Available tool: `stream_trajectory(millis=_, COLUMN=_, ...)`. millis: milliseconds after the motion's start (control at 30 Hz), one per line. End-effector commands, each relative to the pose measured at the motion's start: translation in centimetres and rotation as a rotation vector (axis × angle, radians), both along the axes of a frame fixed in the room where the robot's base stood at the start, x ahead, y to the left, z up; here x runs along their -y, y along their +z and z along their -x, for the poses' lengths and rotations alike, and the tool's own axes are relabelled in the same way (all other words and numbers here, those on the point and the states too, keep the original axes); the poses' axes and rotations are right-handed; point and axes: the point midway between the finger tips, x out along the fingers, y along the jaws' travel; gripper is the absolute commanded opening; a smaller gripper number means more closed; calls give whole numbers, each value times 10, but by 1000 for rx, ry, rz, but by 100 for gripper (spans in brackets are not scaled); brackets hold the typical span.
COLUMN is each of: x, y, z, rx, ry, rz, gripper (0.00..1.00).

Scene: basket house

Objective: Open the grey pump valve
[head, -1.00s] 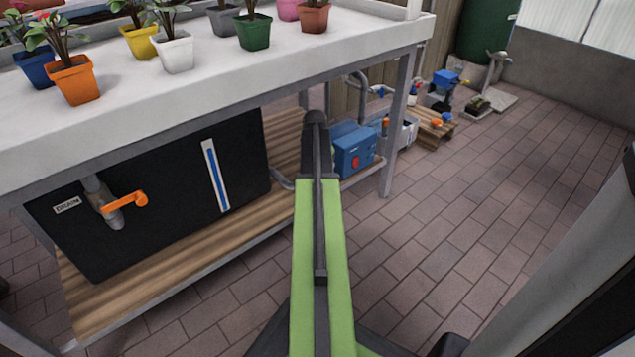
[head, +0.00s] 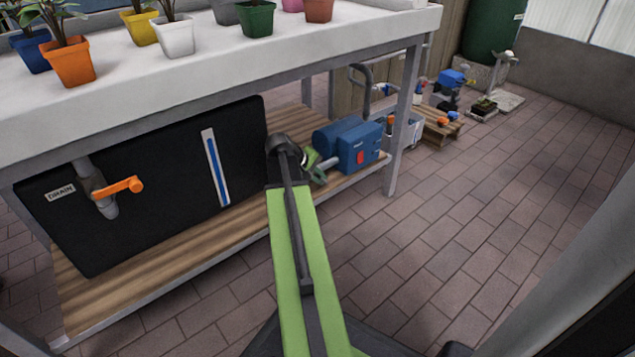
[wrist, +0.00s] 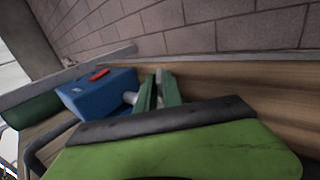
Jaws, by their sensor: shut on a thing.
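The blue pump (head: 359,147) with a red switch sits on the wooden lower shelf under the bench. A short pale grey pipe stub (head: 328,163) comes out of its near end; the stub also shows in the wrist view (wrist: 130,98). My gripper (head: 317,166) is beside this stub. In the wrist view its two green fingers (wrist: 159,84) are close together, shut on a small pale grey piece (wrist: 159,75) at their tips, which looks like the grey pump valve's handle. The rest of the valve is mostly hidden by the fingers.
A black tank (head: 160,180) marked DRAIN, with an orange lever valve (head: 122,188), stands left on the shelf (head: 190,256). The bench top (head: 330,52) with potted plants lies above my arm. A bench leg (head: 401,125) stands right of the pump. The floor at right is clear.

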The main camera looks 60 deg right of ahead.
Motion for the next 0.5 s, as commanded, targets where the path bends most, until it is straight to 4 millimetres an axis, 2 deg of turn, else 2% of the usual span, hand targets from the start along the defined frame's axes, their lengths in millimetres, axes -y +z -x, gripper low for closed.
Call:
stream_trajectory(millis=33, x=-2, y=-2, z=-9, rx=13, ry=13, rz=4, gripper=0)
stream_trajectory(millis=467, x=-2, y=0, z=-9, rx=9, ry=14, rz=15, gripper=0)
stream_trajectory(millis=500, x=-2, y=0, z=-9, rx=9, ry=14, rz=15, gripper=15)
